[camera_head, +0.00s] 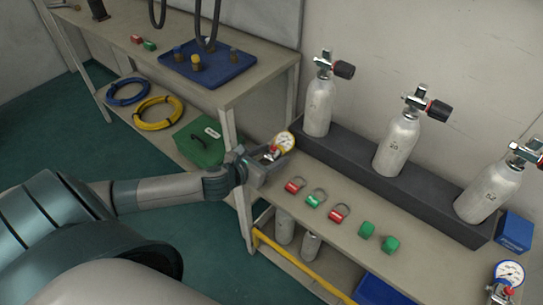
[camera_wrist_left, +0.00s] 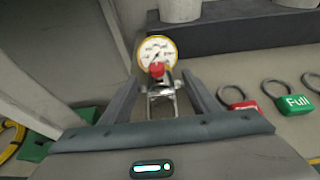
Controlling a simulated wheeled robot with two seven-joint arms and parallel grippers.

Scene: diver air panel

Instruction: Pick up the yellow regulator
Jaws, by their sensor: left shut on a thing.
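The yellow regulator (camera_head: 285,142) has a round white gauge with a yellow rim and a red knob. It is at the left end of the cylinder bench in the head view. My left gripper (camera_head: 269,160) is shut on its metal body. In the left wrist view the regulator's gauge (camera_wrist_left: 158,53) faces the camera, and its metal body lies between the two fingers of the left gripper (camera_wrist_left: 160,98). I cannot tell whether the regulator touches the bench. My right gripper is not in view.
Several red and green tags (camera_head: 316,199) lie on the bench (camera_head: 330,238) right of the gripper. White cylinders (camera_head: 318,107) stand in a dark rack (camera_head: 350,160) behind. A blue-rimmed regulator (camera_head: 508,274) is at lower right. A green case (camera_head: 200,143) sits on the left shelf.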

